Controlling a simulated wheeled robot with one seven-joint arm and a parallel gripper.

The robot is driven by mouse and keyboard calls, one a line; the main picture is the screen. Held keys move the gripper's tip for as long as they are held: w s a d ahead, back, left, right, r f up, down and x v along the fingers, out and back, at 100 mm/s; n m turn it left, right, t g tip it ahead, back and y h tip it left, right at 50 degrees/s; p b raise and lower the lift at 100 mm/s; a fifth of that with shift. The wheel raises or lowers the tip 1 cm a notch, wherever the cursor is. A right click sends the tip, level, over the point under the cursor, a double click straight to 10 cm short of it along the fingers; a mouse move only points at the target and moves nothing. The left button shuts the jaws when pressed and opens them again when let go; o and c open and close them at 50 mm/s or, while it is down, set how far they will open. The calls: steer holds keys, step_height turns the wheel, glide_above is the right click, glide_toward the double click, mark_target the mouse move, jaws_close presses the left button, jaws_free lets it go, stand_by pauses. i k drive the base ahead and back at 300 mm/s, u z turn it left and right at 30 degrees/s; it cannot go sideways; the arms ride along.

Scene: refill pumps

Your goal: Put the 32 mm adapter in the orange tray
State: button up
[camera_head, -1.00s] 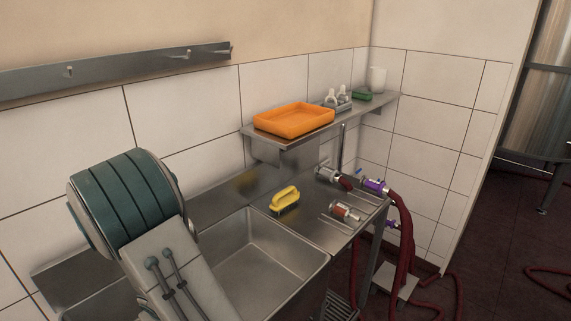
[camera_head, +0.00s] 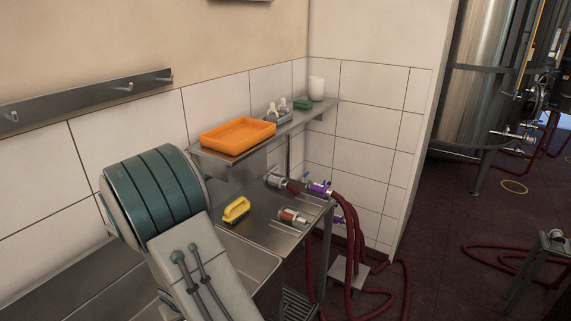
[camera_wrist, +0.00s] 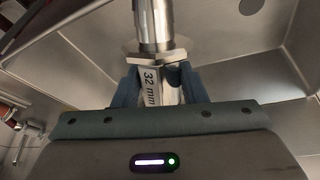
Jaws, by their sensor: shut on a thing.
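The 32 mm adapter (camera_wrist: 152,30) is a shiny metal fitting with a flange and a label reading "32 mm" in the wrist view. My gripper (camera_wrist: 155,88) is shut on it, with a blue finger on each side of the labelled part. The adapter is held over the steel sink, which fills the background there. The orange tray (camera_head: 238,136) lies on the steel wall shelf in the head view, and its inside looks empty. My arm hides the gripper and adapter in the head view.
The wall shelf (camera_head: 215,158) also bears a caddy with bottles (camera_head: 278,112), a green block (camera_head: 303,104) and a white cup (camera_head: 316,89). Below are a yellow brush (camera_head: 236,210), metal fittings (camera_head: 293,217) and a purple-collared valve (camera_head: 320,188) with red hoses (camera_head: 352,235).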

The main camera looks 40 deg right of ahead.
mark_target(230, 140)
steer(key=z, duration=0.7)
steer(key=k, duration=0.95)
steer(key=z, duration=1.3)
steer(key=i, duration=1.6)
steer(key=u, duration=1.3)
steer(key=i, duration=0.55)
steer(key=u, duration=0.5)
